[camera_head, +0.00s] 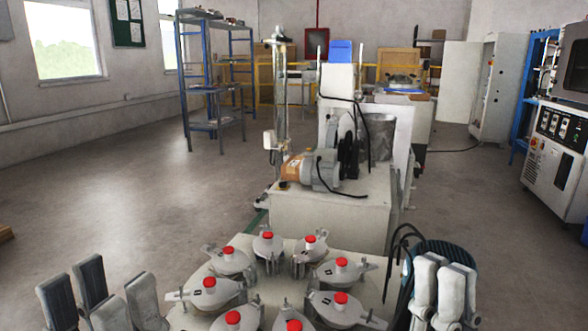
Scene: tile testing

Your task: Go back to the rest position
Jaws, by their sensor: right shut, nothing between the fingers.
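Several round metal lidded pots with red knobs (340,263) ring the table. Behind it stands a machine with a motor (318,171). A blue shelf rack (215,88) is at the back left, control cabinets (556,150) at right.

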